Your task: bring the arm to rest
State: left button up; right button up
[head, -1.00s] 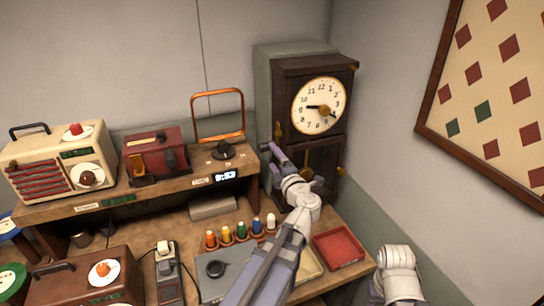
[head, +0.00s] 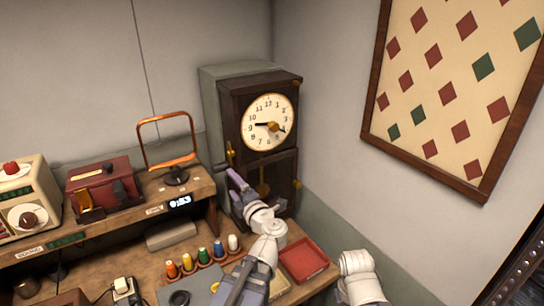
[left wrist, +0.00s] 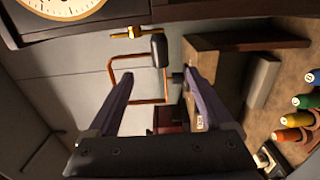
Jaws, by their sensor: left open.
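My left gripper (head: 236,182) is in front of the lower left side of a dark wooden clock (head: 231,118) with a round cream dial (head: 258,113). In the left wrist view its two fingers (left wrist: 158,76) are spread apart, with nothing between them. A brass lever with a dark knob (left wrist: 158,50) shows just beyond the fingers in that view. My right gripper is out of the head view; only a white arm link of mine shows at the bottom.
Below the arm stand a red tray (head: 322,266) and several coloured pegs (head: 203,254) on the bench. An orange wire frame (head: 166,116) and a maroon box (head: 105,167) are on the shelf at left. A framed diamond-pattern board (head: 369,120) hangs at right.

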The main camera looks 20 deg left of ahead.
pick_arm(q)
jog(key=w+d+r+m+t+h, duration=0.2)
jog(key=w+d+m+t+h, duration=0.55)
jog(key=d+m+h, duration=0.5)
jog(key=s+d+f+m+g+h, duration=0.1)
jog(key=d+f+m+g+h, duration=0.4)
jog(key=d+f+m, duration=0.4)
jog(key=s+f+m+g, duration=0.5)
jog(key=s+f+g, duration=0.15)
jog(key=f, duration=0.25)
jog(key=s+a+f+m+g+y, duration=0.1)
jog(key=s+a+f+g+y, duration=0.15)
jog(key=s, duration=0.35)
jog(key=s+a+f+m+g+y, duration=0.1)
jog(key=s+a+f+g, duration=0.25)
jog(key=s, duration=0.25)
jog(key=s+d+f+m+g+b, duration=0.1)
jog(key=s+d, duration=0.2)
jog(key=d, duration=0.2)
jog(key=s+d+f+m+y+b, duration=0.1)
jog(key=s+d+m, duration=0.1)
jog(key=d, duration=0.3)
jog(key=shift+s+d+f+g+b, duration=0.3)
jog(key=shift+s+d+g+b, duration=0.1)
jog(key=shift+s, duration=0.2)
